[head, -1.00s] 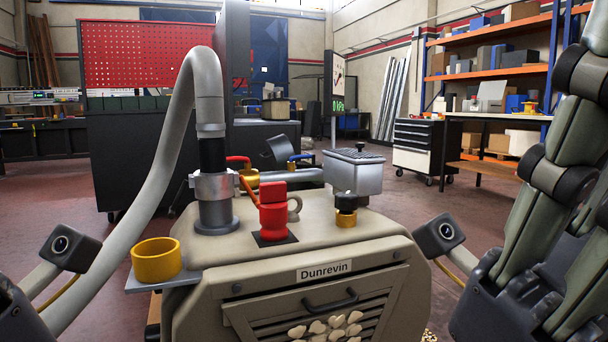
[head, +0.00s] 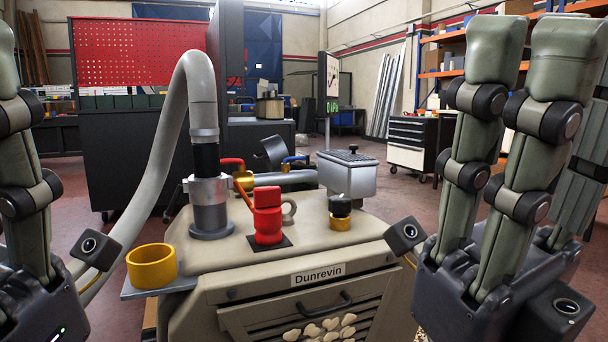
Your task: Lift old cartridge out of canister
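A grey box-shaped canister (head: 347,180) stands at the back right of the beige machine (head: 230,262). Its top is grey with a small black knob. No cartridge can be made out; the inside is hidden. My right gripper (head: 532,62) is at the right, its long fingers straight up, spread and empty, well apart from the canister. My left gripper (head: 22,150) is at the left edge, partly cut off. Its visible finger is straight up, with nothing seen in it.
A grey hose (head: 205,85) rises from a clamped port. A red valve (head: 267,215) and a black-and-gold knob (head: 340,212) stand in front of the canister. A yellow ring cup (head: 151,265) sits on the left side shelf. Open floor lies behind.

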